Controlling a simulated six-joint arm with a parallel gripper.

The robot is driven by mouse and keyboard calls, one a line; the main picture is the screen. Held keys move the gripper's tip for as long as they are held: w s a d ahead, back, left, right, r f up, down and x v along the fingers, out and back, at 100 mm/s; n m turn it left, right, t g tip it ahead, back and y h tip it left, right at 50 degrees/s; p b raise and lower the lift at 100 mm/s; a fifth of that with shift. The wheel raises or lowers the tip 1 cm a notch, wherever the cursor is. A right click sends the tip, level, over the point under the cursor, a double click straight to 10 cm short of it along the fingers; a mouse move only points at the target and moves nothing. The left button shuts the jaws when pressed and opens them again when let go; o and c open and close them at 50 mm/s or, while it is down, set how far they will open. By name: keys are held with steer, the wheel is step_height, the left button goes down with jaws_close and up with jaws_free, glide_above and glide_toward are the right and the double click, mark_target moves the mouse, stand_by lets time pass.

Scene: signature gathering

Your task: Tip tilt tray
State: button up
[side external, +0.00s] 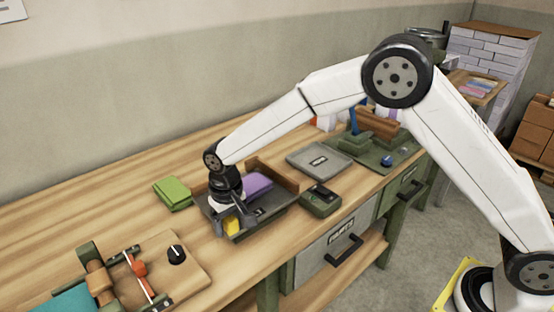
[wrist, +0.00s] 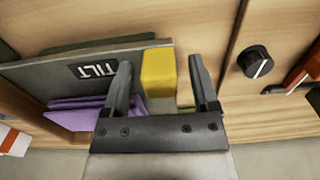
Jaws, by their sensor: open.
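The tilt tray (side external: 273,213) is a dark grey tray with a wooden back wall, resting on the workbench in the side external view. In the wrist view its wall bears the label "TILT" (wrist: 97,70). A purple folded piece (side external: 257,187) lies in the tray and also shows in the wrist view (wrist: 78,112). A yellow block (wrist: 158,70) is at the tray's end; I cannot tell if it is fixed there. My gripper (wrist: 162,82) is open, its fingers on either side of the yellow block with gaps visible. In the side external view the wrist partly hides the tray's left end.
A green folded piece (side external: 173,193) lies left of the tray. A dark green box (side external: 320,199) stands close on its right, with a grey flat plate (side external: 320,158) behind. A wooden board with a black knob (side external: 176,254) is at the front left.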

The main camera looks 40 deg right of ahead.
steer(key=shift+c, duration=0.2)
jaws_close()
stand_by(1.1)
